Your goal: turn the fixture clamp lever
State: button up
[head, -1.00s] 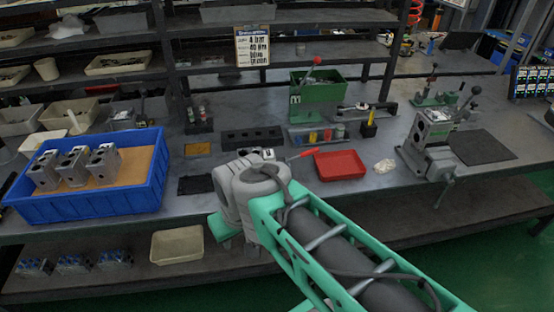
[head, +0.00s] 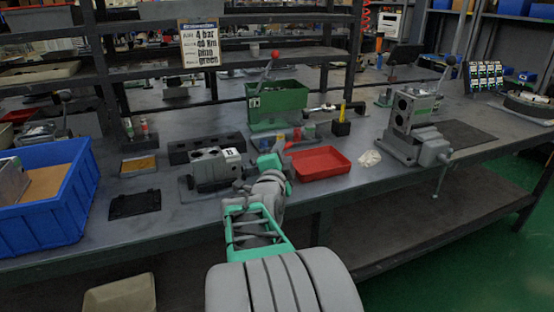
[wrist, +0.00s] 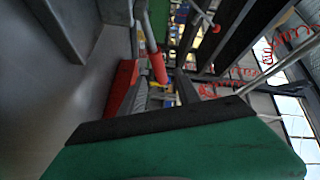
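The fixture (head: 212,170) is a grey block with round bores on the bench, left of my gripper (head: 272,164). A bit of red beside my fingers in the head view looks like the clamp lever's handle (head: 288,146); the rest is hidden there. In the wrist view the lever shows as a red grip (wrist: 158,66) on a pale metal rod, beyond a large green finger with a dark pad (wrist: 160,121). A gap shows between grip and finger. Whether the fingers are open or shut is unclear.
A red tray (head: 320,174) lies just right of my gripper. Behind are a green bin (head: 279,100) and a black holed rack (head: 206,147). A blue crate (head: 45,215) stands left. Another fixture (head: 410,130) stands right. A black plate (head: 134,205) lies at the front.

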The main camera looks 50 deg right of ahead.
jog(key=x, duration=0.7)
jog(key=shift+s+d+r, duration=0.1)
jog(key=shift+d+r, duration=0.05)
jog(key=shift+d, duration=0.3)
grip_shut()
dwell(0.9)
